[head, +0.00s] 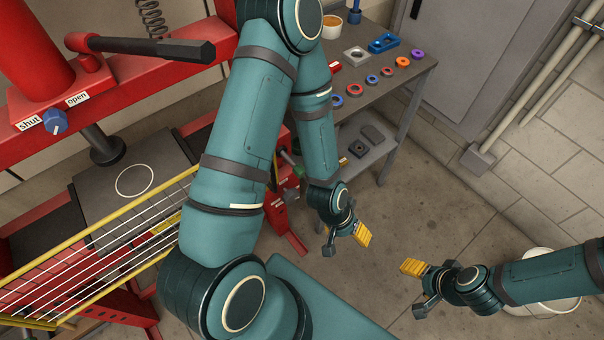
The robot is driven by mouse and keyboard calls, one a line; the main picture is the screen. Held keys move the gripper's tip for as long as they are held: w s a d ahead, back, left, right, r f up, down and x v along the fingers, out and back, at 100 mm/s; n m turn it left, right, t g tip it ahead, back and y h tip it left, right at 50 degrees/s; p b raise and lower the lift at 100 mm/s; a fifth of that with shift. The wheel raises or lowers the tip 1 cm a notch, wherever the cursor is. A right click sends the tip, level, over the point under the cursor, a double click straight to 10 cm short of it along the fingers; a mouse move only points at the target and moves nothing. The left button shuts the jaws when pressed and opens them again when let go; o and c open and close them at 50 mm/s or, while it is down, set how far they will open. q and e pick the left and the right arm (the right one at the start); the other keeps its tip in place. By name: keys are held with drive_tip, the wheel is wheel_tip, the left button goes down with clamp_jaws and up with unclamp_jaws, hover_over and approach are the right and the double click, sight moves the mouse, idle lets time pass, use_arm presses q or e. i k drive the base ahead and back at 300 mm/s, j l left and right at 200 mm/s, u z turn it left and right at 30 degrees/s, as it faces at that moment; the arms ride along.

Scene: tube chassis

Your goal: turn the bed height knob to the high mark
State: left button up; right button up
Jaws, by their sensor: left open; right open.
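A red press frame stands at the left, with a blue knob (54,121) between labels reading "shut" and "open". No knob with a readable high mark shows. A dark knob-like part (291,195) and a green-tipped handle (290,158) sit on the red frame beside my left arm, which covers much of that area. My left gripper (346,243) hangs open and empty over the floor, below and to the right of these parts. My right gripper (416,289) is open and empty at the lower right, apart from everything.
A grey bench (390,88) with several coloured rings and a blue tray (383,43) stands behind. A yellow-framed wire guard (100,250) is in front of the press bed (115,208). A white bucket (545,305) is partly behind my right arm. Floor between the grippers is clear.

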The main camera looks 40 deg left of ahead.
sight(291, 195)
drive_tip(key=l+u, duration=0.4)
drive_tip(key=l, duration=0.2)
drive_tip(key=k+l+u, duration=0.15)
drive_tip(key=l+u, duration=0.25)
drive_tip(key=l, duration=0.2)
